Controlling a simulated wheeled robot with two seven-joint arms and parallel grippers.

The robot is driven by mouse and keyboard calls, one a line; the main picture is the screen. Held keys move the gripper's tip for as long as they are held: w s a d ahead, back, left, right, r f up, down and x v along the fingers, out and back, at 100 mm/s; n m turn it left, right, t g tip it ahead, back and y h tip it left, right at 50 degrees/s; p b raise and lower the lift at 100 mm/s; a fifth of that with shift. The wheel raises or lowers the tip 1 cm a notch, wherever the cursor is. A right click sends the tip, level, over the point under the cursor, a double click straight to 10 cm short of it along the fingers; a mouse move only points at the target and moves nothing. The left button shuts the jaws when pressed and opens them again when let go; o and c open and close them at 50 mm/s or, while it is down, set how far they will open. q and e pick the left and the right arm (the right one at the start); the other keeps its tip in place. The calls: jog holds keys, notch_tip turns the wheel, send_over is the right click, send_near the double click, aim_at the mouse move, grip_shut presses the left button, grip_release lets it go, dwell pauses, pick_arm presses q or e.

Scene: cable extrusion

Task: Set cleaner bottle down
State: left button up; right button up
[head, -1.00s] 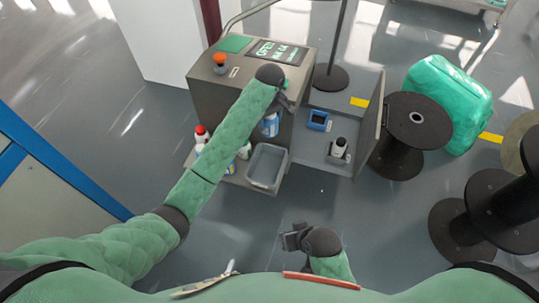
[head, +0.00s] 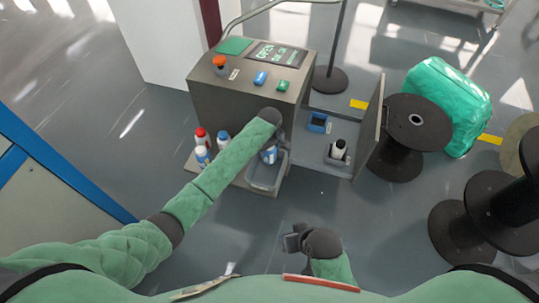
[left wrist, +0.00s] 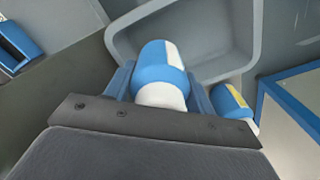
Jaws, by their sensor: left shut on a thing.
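The cleaner bottle (head: 269,155), blue and white, is held over the grey bin (head: 252,178) on the low shelf at the cabinet's front. My left gripper (head: 275,147) is shut on it, and my forearm partly covers that area. In the left wrist view the bottle (left wrist: 158,65) sits between the two blue fingers, with the open grey bin (left wrist: 245,60) beyond it. I cannot tell whether the bottle touches the bin floor. My right gripper (head: 293,242) is low in the middle, away from the shelf; its jaw opening is unclear.
Several bottles, one red-capped (head: 202,138), stand on the shelf left of the bin. The grey cabinet (head: 240,100) rises behind it. An open door (head: 375,125) and a lower shelf with a blue device (head: 318,122) are right. Black spools (head: 415,120) stand further right.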

aim_at(269, 155)
pick_arm(q)
jog(key=shift+f, duration=1.75)
jog(key=o, duration=0.8)
jog(key=shift+f, duration=0.15)
